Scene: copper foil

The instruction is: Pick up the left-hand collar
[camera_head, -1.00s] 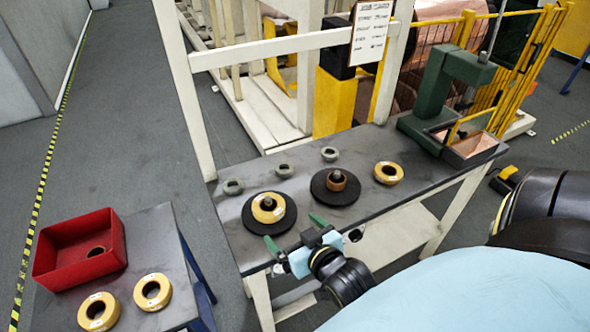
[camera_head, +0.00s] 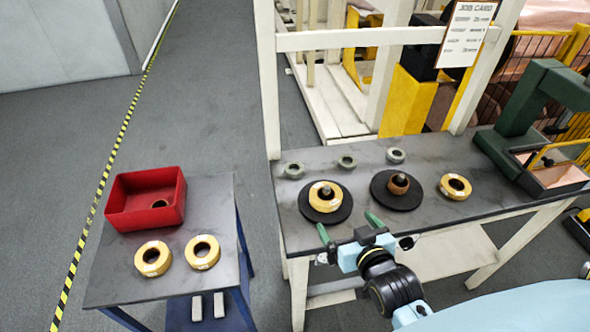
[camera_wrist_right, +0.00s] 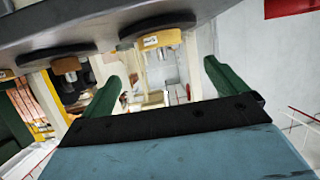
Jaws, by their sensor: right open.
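Three small grey collars stand in a row at the back of the workbench; the left-hand collar (camera_head: 294,170) is nearest the bench's left end, with a middle one (camera_head: 347,162) and a right one (camera_head: 396,155). My right gripper (camera_head: 345,221) is open and empty at the bench's front edge, in front of the two black discs and well short of the collars. Its green fingers show apart in the right wrist view (camera_wrist_right: 160,75), with no collar recognisable there. My left gripper is out of view.
A black disc (camera_head: 311,214) with a yellow ring (camera_head: 325,195) and another disc (camera_head: 399,203) with a copper ring stand between gripper and collars. A loose yellow ring (camera_head: 455,186) lies right. A side table (camera_head: 222,218) holds a red bin (camera_head: 146,215) and two yellow rings.

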